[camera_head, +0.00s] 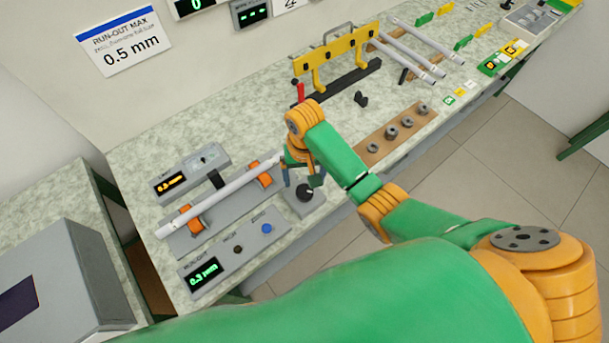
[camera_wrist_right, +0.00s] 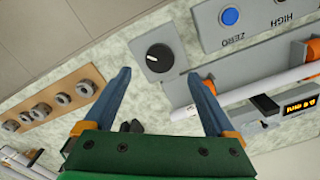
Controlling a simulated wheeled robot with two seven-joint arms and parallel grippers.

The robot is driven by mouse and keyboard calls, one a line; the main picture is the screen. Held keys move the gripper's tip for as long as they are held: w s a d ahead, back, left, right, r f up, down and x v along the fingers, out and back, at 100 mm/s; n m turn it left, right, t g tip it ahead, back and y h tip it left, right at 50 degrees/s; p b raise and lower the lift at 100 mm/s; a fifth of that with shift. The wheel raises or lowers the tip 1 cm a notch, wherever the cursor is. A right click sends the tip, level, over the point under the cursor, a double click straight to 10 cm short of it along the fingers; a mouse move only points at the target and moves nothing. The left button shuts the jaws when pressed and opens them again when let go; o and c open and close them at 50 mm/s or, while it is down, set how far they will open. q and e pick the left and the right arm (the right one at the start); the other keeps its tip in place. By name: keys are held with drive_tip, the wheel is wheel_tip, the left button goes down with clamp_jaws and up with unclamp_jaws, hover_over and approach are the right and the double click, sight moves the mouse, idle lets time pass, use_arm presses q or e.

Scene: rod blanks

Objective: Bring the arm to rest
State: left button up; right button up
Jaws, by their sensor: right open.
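My right gripper (camera_head: 304,176) is open and empty, above the bench by the right end of the run-out fixture. In the wrist view, the two blue fingers of my right gripper (camera_wrist_right: 159,74) are spread apart, with a grey box carrying a black knob (camera_wrist_right: 158,56) between and beyond their tips. That knob box also shows in the head view (camera_head: 317,205), just below the gripper. A pale rod (camera_head: 222,195) lies on orange rollers on the fixture, left of the gripper; it also shows in the wrist view (camera_wrist_right: 264,91). My left gripper is not in view.
A control panel (camera_head: 236,251) reads 0.3 mm and has a blue button. A wooden strip with several metal collars (camera_head: 396,133) lies right of my gripper. A yellow rack (camera_head: 345,55) and more rods (camera_head: 417,50) stand farther back.

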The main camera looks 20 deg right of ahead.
drive_tip(key=shift+f, duration=0.1)
drive_tip(key=shift+n+t+y, duration=0.3)
drive_tip(key=shift+n, duration=0.2)
drive_tip(key=s+f, duration=0.2)
drive_tip(key=s, duration=0.1)
drive_tip(key=shift+s+f, duration=0.2)
drive_tip(key=shift+s, duration=0.05)
drive_tip(key=s+d+r+n+t, duration=0.2)
drive_tip(key=s+d, duration=0.1)
drive_tip(key=s, duration=0.3)
drive_tip(key=s+d+r+n+t, duration=0.1)
drive_tip(key=s+d, duration=0.2)
drive_tip(key=s, duration=0.4)
wheel_tip(320, 180, down, 21)
drive_tip(key=s+g+b, duration=0.1)
drive_tip(key=s+b, duration=0.1)
drive_tip(key=b, duration=0.2)
drive_tip(key=s+d+f+g+b, duration=0.1)
drive_tip(key=s+f+b, duration=0.1)
drive_tip(key=s+f, duration=0.9)
drive_tip(key=shift+s+d+f+g, duration=0.3)
drive_tip(key=shift+d+f, duration=0.1)
drive_tip(key=shift+f, duration=0.15)
